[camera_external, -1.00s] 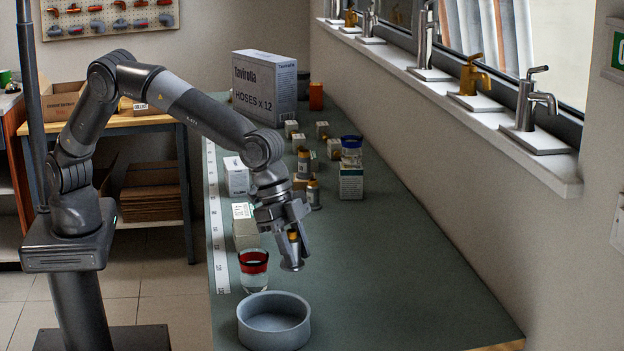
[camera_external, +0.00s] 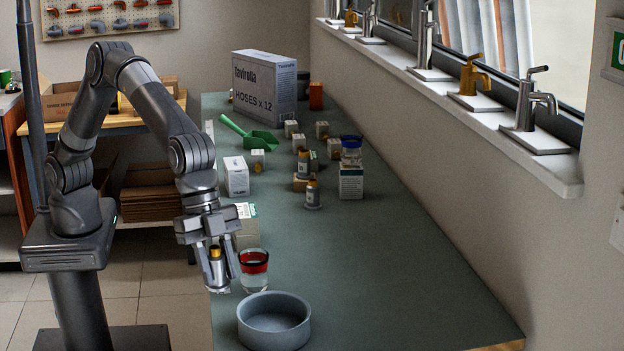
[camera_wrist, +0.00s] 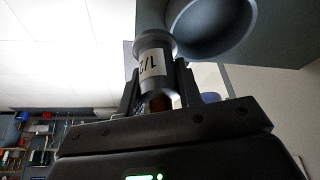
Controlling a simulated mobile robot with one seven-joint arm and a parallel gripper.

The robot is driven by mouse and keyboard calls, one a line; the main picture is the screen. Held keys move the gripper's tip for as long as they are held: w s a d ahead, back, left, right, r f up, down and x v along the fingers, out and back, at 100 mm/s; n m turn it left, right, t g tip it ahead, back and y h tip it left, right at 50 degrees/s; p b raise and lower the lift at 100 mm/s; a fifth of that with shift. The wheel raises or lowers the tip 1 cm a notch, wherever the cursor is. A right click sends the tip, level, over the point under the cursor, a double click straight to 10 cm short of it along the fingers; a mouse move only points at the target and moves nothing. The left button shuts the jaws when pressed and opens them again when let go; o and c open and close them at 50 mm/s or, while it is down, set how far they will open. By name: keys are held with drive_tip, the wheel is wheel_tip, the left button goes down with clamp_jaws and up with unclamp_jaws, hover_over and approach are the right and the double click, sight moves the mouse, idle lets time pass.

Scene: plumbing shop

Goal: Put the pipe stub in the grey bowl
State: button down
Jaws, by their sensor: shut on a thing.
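The pipe stub (camera_external: 216,268) is a small grey cylinder with a brass-coloured end, held upright between the fingers of my gripper (camera_external: 222,272). In the wrist view the stub (camera_wrist: 153,62) shows a white label reading 1/2. My gripper is shut on it, above the left edge of the bench, left of the red-banded glass. The grey bowl (camera_external: 273,338) stands on the bench near the front, to the right of and below my gripper in the external view. Its inside looks empty. The bowl (camera_wrist: 240,38) also shows at the top right of the wrist view.
The red-banded glass (camera_external: 254,272) stands just behind the bowl, close to my gripper. The bench's right side is clear.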

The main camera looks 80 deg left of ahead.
drive_tip(key=shift+s+d+r, duration=0.25)
drive_tip(key=shift+s+d, duration=0.15)
drive_tip(key=shift+s, duration=0.15)
hover_over(279, 329)
drive_tip(key=a, duration=0.2)
drive_tip(key=f, duration=0.6)
drive_tip(key=shift+s+d+f, duration=0.2)
drive_tip(key=shift+s+f, duration=0.15)
drive_tip(key=shift+f, duration=2.05)
drive_tip(key=c, duration=1.3)
unclamp_jaws()
drive_tip(key=shift+f+m, duration=0.2)
drive_tip(key=shift+m, duration=0.1)
drive_tip(key=shift+r, duration=0.1)
